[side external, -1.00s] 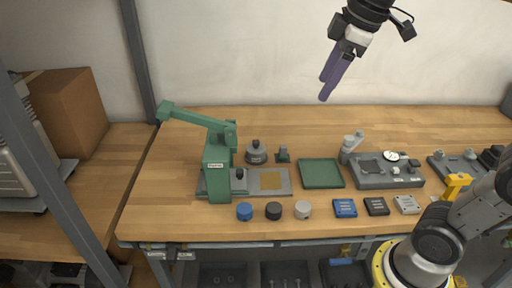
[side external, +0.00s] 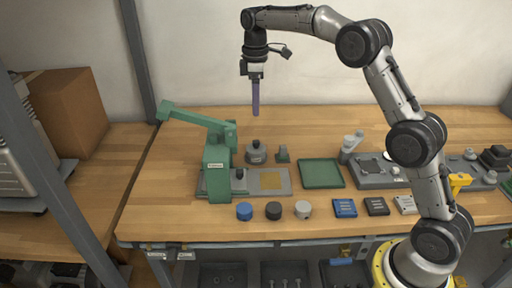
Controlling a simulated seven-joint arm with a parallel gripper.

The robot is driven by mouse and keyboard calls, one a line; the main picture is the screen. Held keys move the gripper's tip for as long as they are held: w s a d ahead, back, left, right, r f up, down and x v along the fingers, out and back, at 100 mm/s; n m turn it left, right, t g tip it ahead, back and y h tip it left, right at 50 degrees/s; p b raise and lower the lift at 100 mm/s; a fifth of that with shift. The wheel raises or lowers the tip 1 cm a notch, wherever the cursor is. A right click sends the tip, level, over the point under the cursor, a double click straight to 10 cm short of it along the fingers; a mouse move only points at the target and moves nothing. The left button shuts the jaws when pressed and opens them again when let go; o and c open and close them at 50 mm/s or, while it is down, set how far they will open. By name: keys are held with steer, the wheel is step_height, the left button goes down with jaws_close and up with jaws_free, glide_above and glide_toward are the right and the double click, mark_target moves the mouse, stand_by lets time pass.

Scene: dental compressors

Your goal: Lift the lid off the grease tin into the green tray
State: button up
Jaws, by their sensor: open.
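The grease tin (side external: 256,157) appears to be the round grey tin behind the press plate. Its lid (side external: 255,147), with a dark knob on top, sits on it. The green tray (side external: 321,174) lies flat on the bench to the right of the tin and looks empty. My gripper (side external: 256,114) points straight down above the tin, with a clear gap between its purple fingers and the knob. The fingers overlap from this side, so the space between them is hidden. It is open and holds nothing.
A green press (side external: 217,160) stands close to the left of the tin, its lever reaching up and left. A small grey-green block (side external: 282,154) stands between tin and tray. A grey fixture (side external: 375,175) is right of the tray. Blue, black and light grey round pieces line the front.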

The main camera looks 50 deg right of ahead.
glide_above(256, 141)
steer(key=f, duration=0.7)
steer(key=shift+s+a+f, duration=0.2)
steer(key=shift+a+f, duration=0.05)
steer(key=shift+f, duration=0.05)
steer(key=shift+w+d+f, duration=0.1)
steer(key=shift+d+f, duration=0.05)
steer(key=shift+f, duration=1.2)
steer(key=shift+w+d+f, duration=0.1)
steer(key=shift+f, duration=1.2)
jaws_close()
